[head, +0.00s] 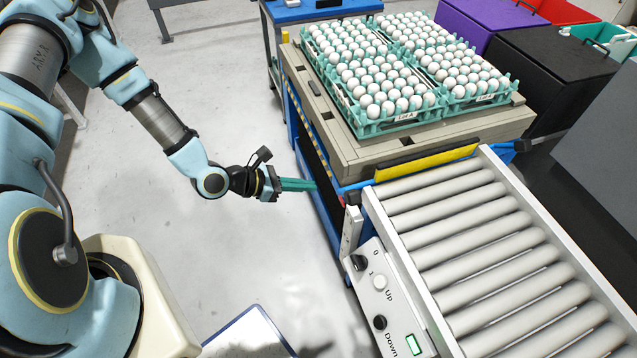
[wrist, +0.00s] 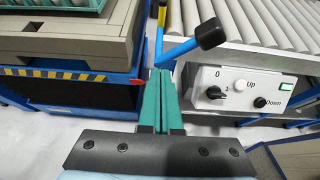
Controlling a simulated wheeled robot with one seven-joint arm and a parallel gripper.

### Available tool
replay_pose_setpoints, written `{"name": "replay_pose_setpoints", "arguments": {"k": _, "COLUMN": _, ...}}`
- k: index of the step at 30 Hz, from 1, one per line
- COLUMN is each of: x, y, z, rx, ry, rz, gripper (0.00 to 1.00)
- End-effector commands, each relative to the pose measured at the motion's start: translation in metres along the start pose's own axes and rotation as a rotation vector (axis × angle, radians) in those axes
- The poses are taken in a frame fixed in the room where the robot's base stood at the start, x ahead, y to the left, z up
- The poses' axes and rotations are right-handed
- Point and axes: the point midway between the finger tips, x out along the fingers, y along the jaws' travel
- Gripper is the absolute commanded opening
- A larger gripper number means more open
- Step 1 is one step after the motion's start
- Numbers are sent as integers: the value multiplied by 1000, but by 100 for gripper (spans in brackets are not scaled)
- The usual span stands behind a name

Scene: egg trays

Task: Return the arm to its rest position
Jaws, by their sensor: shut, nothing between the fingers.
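My gripper (head: 298,185) is at the end of my outstretched arm, over the floor just left of the blue cart (head: 318,190). Its two green fingers lie together with nothing between them. In the wrist view the shut fingers (wrist: 161,102) point at the gap between the cart (wrist: 70,100) and the roller conveyor (wrist: 262,35). I cannot tell from these views whether the fingertips touch the cart's frame.
Green trays of white eggs (head: 385,128) sit on a beige pallet (head: 400,150) on the cart. The roller conveyor (head: 372,205) with a control box (head: 378,300) stands at the right. Purple, black and red bins are behind. Open floor (head: 235,100) lies left of the cart.

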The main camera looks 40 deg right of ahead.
Motion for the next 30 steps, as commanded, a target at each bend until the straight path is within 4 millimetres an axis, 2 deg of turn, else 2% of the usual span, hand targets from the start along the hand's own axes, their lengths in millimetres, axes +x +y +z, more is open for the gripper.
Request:
{"name": "replay_pose_setpoints", "arguments": {"k": 7, "x": -18, "y": 4, "z": -10, "rx": 0, "ry": 0, "rz": 1, "gripper": 0}}
{"name": "replay_pose_setpoints", "arguments": {"k": 24, "x": -20, "y": 5, "z": -9, "rx": 8, "ry": 0, "rz": -3, "gripper": 0}}
{"name": "replay_pose_setpoints", "arguments": {"k": 28, "x": -36, "y": 10, "z": -3, "rx": 77, "ry": 6, "rz": -33, "gripper": 0}}
{"name": "replay_pose_setpoints", "arguments": {"k": 30, "x": -53, "y": 14, "z": 3, "rx": 152, "ry": 17, "rz": -66, "gripper": 0}}
